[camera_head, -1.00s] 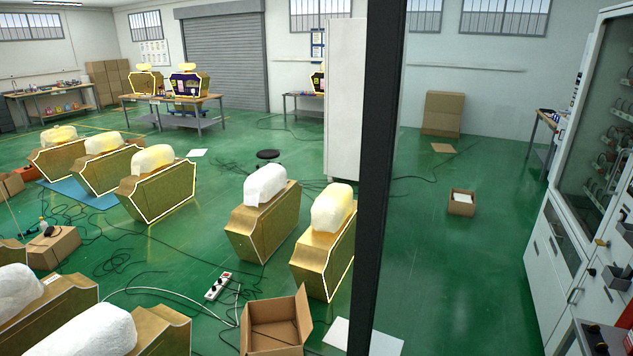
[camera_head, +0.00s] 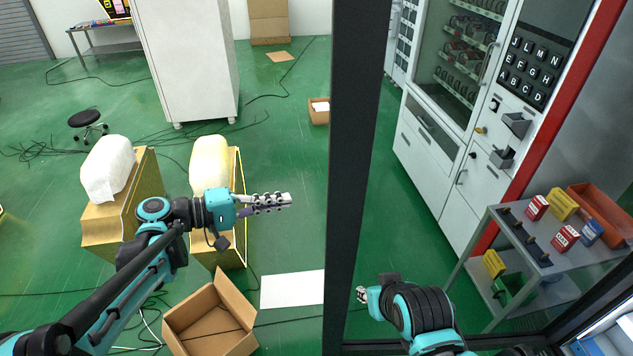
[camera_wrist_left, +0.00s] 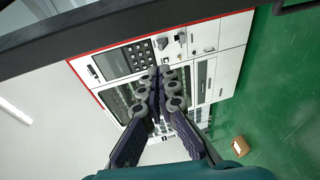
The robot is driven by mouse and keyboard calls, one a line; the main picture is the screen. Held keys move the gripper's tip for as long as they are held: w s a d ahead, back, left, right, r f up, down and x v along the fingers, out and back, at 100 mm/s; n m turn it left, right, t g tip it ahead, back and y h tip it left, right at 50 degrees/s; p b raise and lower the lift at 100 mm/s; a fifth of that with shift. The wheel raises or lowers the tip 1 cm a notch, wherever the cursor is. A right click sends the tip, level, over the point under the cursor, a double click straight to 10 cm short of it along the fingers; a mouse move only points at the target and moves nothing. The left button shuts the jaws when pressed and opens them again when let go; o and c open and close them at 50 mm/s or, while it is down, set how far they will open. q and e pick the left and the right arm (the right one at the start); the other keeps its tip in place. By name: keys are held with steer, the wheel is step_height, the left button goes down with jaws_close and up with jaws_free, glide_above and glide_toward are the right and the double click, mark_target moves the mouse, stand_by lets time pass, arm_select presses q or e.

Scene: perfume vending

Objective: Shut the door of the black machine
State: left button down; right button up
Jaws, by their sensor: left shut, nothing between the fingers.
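The black machine shows as a thick black upright post (camera_head: 355,150) through the middle of the head view, with a dark bottom bar running right from its foot. This looks like its door frame. I cannot tell how far the door stands open. A dark bar (camera_wrist_left: 110,30) also crosses the top of the left wrist view. My left gripper (camera_head: 285,200) is shut and empty, left of the post and apart from it in the picture, pointing right. My right gripper (camera_head: 362,294) is just right of the post, small and foreshortened, so its jaws are unclear.
A white vending machine (camera_head: 420,145) with a red edge stands beyond on the right. A grey table (camera_head: 545,262) with small boxes stands before it. An open cardboard box (camera_head: 210,320) and golden stands (camera_head: 115,225) are at lower left. Green floor lies between.

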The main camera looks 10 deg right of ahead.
arm_select(q)
steer(key=d+r+h+b, duration=0.2)
steer(key=d, duration=0.6)
steer(key=shift+s+d+r, duration=0.15)
steer(key=shift+d+r, duration=0.15)
steer(key=shift+d, duration=0.1)
stand_by(0.4)
